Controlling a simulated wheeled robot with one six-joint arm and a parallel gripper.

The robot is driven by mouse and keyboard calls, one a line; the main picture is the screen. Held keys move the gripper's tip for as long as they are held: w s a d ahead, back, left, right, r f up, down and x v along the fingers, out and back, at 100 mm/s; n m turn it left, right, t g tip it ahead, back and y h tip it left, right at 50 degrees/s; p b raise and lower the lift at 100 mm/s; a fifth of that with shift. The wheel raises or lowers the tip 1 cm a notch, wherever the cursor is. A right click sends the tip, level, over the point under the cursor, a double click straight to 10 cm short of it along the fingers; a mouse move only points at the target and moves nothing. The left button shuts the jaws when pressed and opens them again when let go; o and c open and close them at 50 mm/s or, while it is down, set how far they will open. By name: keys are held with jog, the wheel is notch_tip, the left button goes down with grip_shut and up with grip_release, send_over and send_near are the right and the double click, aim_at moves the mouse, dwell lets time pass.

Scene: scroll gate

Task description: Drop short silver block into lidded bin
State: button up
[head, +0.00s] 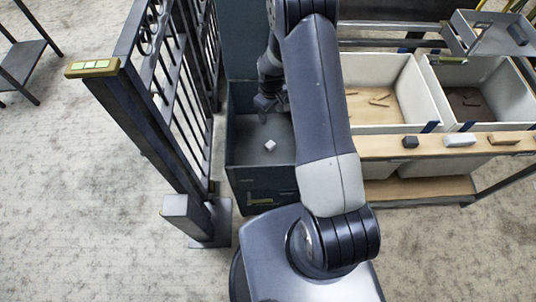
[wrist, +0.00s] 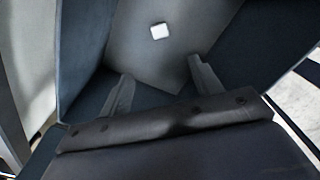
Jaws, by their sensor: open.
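The short silver block (head: 270,145) lies on the floor of the dark open-topped bin (head: 233,150). It also shows in the wrist view (wrist: 159,31), apart from my fingers. My gripper (head: 268,103) is above the bin, partly hidden by my arm. In the wrist view my gripper (wrist: 160,85) has its two fingers spread with nothing between them. A tall dark panel (head: 240,40) stands upright behind the bin; I cannot tell for sure whether it is the lid. My arm hides the bin's right side.
A dark metal gate (head: 150,90) stands close left of the bin, with a post (head: 186,215) in front. At right, a wooden ledge (head: 435,147) holds a dark block (head: 410,142), a long pale block (head: 460,140) and a tan block (head: 505,138). White bins (head: 402,115) stand behind.

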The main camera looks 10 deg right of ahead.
notch_tip(320, 180, up, 11)
dwell(0.7)
jog(key=shift+f, duration=0.15)
notch_tip(320, 180, down, 11)
jog(key=shift+r+p, duration=1.2)
jog(key=shift+r, duration=1.4)
jog(key=shift+f, duration=0.1)
